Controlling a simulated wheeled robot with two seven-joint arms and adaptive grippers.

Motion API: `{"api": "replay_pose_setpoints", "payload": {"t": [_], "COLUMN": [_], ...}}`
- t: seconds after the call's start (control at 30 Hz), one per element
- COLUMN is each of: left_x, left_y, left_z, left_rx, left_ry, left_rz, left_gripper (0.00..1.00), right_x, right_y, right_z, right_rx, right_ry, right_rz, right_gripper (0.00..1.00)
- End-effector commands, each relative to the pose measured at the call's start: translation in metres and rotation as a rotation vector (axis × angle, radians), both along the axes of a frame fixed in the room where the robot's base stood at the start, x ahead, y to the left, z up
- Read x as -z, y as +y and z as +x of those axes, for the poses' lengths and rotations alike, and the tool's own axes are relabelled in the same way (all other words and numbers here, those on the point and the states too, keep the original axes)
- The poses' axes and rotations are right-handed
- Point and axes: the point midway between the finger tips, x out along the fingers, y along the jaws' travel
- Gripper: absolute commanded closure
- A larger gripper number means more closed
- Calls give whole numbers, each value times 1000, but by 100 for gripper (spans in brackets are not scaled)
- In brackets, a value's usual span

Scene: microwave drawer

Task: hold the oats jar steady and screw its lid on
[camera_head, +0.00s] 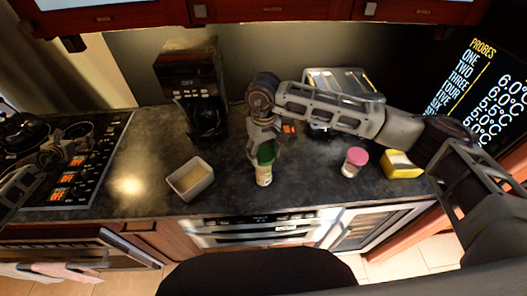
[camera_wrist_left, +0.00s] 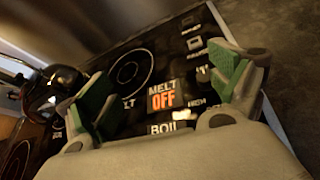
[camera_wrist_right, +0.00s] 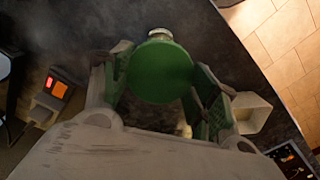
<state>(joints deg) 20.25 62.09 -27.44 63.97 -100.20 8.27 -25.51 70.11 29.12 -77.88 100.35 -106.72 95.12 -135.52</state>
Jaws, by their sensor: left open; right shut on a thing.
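The oats jar, seen as a small pale jar with a label (camera_head: 264,177), stands upright on the counter near its front edge. A green lid (camera_head: 266,153) is at its top; I cannot tell whether it is seated or threaded. My right gripper (camera_head: 262,142) reaches down from above and is shut on the lid. In the right wrist view the lid (camera_wrist_right: 160,70) is a wide green disc between the fingers, hiding most of the jar. My left gripper (camera_wrist_left: 165,92) is open and empty over the stove, well left of the jar.
A white square bowl (camera_head: 191,179) stands left of the jar. A pink-lidded jar (camera_head: 354,162) and a yellow container (camera_head: 401,165) stand to the right. A coffee maker (camera_head: 195,90) and a toaster (camera_head: 340,85) are behind. The stove (camera_head: 70,160) is at far left.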

Motion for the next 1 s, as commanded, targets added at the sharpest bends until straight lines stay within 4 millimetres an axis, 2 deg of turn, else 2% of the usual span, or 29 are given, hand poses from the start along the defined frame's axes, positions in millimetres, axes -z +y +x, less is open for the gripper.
{"api": "replay_pose_setpoints", "payload": {"t": [0.03, 0.53, 0.77, 1.0], "left_x": [2, 6, 5, 6], "left_y": [-16, -165, -234, -304], "left_z": [4, 18, 14, 0], "left_rx": [13, 138, 223, 355], "left_ry": [-1, 45, 101, 180], "left_rz": [-43, -438, -570, -638], "left_gripper": [8, 8, 8, 8], "right_x": [0, 0, 0, 0], "right_y": [0, 0, 0, 0], "right_z": [0, 0, 0, 0], "right_rx": [0, 0, 0, 0], "right_ry": [0, 0, 0, 0], "right_rz": [0, 0, 0, 0], "right_gripper": [51, 51, 51, 51]}}
